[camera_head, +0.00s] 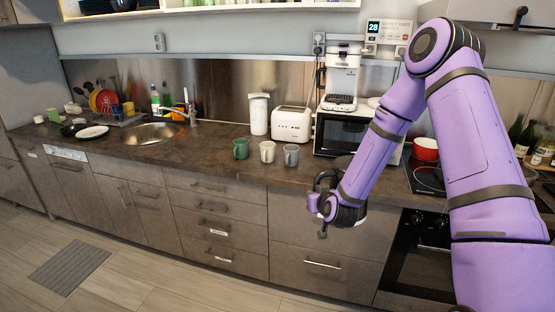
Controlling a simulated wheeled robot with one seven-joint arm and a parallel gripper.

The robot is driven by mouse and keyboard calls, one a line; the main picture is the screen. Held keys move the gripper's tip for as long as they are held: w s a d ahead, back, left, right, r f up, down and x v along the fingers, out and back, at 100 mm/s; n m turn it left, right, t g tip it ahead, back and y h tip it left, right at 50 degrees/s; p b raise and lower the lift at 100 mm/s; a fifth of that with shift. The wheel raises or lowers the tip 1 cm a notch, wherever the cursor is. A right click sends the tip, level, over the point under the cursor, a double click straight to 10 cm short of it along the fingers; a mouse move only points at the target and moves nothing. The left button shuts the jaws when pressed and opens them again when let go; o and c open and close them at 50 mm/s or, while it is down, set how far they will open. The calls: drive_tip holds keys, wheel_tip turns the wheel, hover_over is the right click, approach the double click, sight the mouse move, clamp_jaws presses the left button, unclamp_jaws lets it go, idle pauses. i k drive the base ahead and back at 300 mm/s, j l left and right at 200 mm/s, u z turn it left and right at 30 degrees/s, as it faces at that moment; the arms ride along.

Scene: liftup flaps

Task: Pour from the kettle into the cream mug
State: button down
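The cream mug (267,151) stands upright on the dark counter, between a green mug (240,148) and a grey mug (291,155).
A white toaster (291,125) stands behind the mugs. A coffee machine (342,78) sits on a microwave (335,134). A red pot (426,149) is on the hob at right. The sink (152,134) is at left. The counter between sink and mugs is mostly clear.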

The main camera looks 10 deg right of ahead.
sight(267, 154)
drive_tip(key=i+l+u, duration=0.7)
drive_tip(key=i, duration=0.5)
